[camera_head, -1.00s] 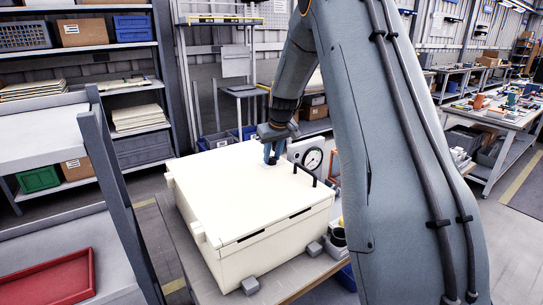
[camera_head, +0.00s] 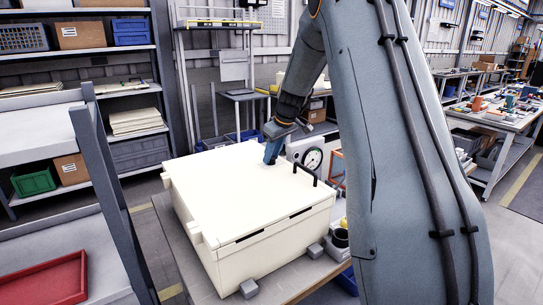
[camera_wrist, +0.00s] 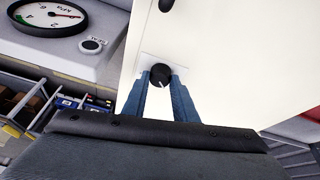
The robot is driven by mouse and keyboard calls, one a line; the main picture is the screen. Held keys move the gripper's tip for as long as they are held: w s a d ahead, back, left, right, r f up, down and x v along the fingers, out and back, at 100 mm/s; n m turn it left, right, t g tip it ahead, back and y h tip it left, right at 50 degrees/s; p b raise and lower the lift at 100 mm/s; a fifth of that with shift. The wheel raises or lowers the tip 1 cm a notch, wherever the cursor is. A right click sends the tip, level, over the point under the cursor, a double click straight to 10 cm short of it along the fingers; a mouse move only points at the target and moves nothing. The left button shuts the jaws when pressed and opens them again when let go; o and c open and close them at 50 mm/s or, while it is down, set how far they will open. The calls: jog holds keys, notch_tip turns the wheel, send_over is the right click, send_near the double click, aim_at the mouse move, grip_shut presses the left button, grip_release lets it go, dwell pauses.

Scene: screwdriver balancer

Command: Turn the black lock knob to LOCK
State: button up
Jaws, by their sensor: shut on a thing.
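The black lock knob (camera_wrist: 160,75) shows in the wrist view, round, with a pale pointer mark on its top. It sits on a small pale plate on the lid of a cream box (camera_head: 245,195). My gripper (camera_wrist: 161,80) is shut on the knob, with one blue finger on each side of it. In the head view my gripper (camera_head: 271,158) is tilted at the lid's far edge, and its fingers hide the knob. The lettering around the knob is too covered or small to read.
A black handle (camera_head: 305,172) stands up from the lid beside my gripper. A pressure gauge (camera_head: 312,158) on a grey housing is just past the box; a SEAL button (camera_wrist: 92,44) shows by it. Shelving stands at the left, with a red tray (camera_head: 45,280).

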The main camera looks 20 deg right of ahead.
jog(key=o, duration=1)
jog(key=shift+o, duration=0.2)
jog(key=shift+r, duration=0.1)
jog(key=b+v, duration=0.2)
jog(key=v, duration=0.5)
jog(key=shift+s+r, duration=0.2)
jog(key=shift+r, duration=0.05)
